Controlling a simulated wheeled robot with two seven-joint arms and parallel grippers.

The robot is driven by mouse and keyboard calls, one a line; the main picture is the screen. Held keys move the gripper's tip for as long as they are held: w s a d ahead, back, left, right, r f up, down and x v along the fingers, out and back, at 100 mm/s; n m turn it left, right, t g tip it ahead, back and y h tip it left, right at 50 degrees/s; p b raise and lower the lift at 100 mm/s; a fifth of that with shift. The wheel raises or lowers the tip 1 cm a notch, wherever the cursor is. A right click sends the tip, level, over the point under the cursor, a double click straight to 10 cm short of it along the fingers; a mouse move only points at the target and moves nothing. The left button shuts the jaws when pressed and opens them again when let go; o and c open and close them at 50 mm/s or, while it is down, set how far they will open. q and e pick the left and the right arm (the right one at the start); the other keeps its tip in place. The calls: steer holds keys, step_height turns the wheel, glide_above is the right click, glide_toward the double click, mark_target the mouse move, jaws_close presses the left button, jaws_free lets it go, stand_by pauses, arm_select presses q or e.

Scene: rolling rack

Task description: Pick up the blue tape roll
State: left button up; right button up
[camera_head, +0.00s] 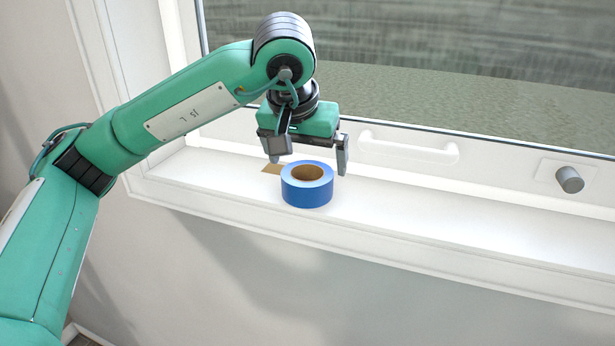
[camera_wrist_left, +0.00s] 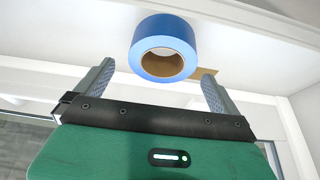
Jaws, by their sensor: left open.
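The blue tape roll (camera_head: 307,192) lies flat on the white window sill, its brown cardboard core facing up. In the left wrist view the roll (camera_wrist_left: 150,38) shows at the top, between and beyond the two fingertips. My left gripper (camera_head: 308,165) is open and points down just above and behind the roll. Its fingers (camera_wrist_left: 153,80) stand to either side of the roll, with nothing held between them. I cannot tell from the frames whether a finger touches the roll. My right gripper is in neither view.
The white sill (camera_head: 430,230) is clear to the right of the roll. A small tan patch (camera_head: 272,169) lies on it behind the roll. The window frame with a white handle (camera_head: 408,148) and a grey knob (camera_head: 569,179) rises behind. The sill's front edge is close to the roll.

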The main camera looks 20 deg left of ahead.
mark_target(307, 174)
arm_select(q)
steer(key=shift+p+x, duration=0.8)
steer(key=shift+p, duration=0.3)
steer(key=x, duration=0.1)
steer(key=p+x, duration=0.1)
steer(key=x, duration=0.1)
steer(key=shift+a+p, duration=0.3)
steer(key=shift+d+f, duration=0.1)
steer(key=shift+f, duration=0.15)
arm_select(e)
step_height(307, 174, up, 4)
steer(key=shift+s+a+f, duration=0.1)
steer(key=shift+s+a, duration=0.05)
arm_select(q)
steer(key=shift+c, duration=0.4)
steer(key=c, duration=1)
steer(key=shift+o, duration=0.2)
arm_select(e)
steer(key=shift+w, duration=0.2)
arm_select(q)
steer(key=shift+r, duration=0.15)
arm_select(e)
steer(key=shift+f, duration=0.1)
